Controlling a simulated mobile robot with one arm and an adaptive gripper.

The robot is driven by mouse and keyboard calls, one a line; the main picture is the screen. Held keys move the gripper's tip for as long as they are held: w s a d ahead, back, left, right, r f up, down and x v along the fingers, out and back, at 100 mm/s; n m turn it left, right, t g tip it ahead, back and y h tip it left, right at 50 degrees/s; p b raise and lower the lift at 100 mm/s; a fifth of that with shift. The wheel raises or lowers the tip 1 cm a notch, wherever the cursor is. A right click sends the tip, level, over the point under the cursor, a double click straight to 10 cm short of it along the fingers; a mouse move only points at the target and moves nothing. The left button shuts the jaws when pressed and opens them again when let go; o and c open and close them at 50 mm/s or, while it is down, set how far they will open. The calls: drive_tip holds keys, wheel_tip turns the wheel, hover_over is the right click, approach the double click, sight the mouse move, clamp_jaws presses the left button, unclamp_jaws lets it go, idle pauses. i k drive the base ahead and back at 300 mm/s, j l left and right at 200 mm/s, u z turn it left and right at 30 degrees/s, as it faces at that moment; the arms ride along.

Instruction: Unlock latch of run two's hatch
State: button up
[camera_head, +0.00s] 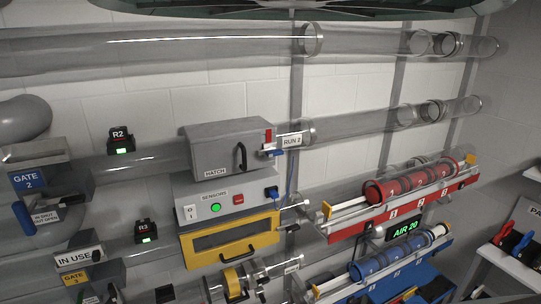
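The grey hatch box (227,146), labelled HATCH, sits on the wall in the middle of the view and looks shut. A black curved handle (241,158) is on its front face. At its right end is a small latch (268,137) with a red upper part and a blue and white part below. It is too small to tell the latch's exact position. A RUN 2 label (292,141) is just right of it, on the clear tube (375,121). My gripper is not in view.
Below the hatch is a grey SENSORS panel (220,200) with switches, then a yellow framed drawer (232,240). Racks of red canisters (405,184) and blue canisters (390,260) jut out at right. Gate 2 (35,180) is at left. A clear tube (200,48) runs above.

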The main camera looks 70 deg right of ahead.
sight(272, 151)
drive_tip(key=k+l+z, duration=0.15)
drive_tip(key=l, duration=0.15)
drive_tip(key=k+l+z, duration=0.15)
drive_tip(key=l, duration=0.2)
drive_tip(key=l+z, duration=0.15)
drive_tip(key=l, duration=0.2)
drive_tip(key=k+l+z, duration=0.15)
drive_tip(key=l, duration=0.2)
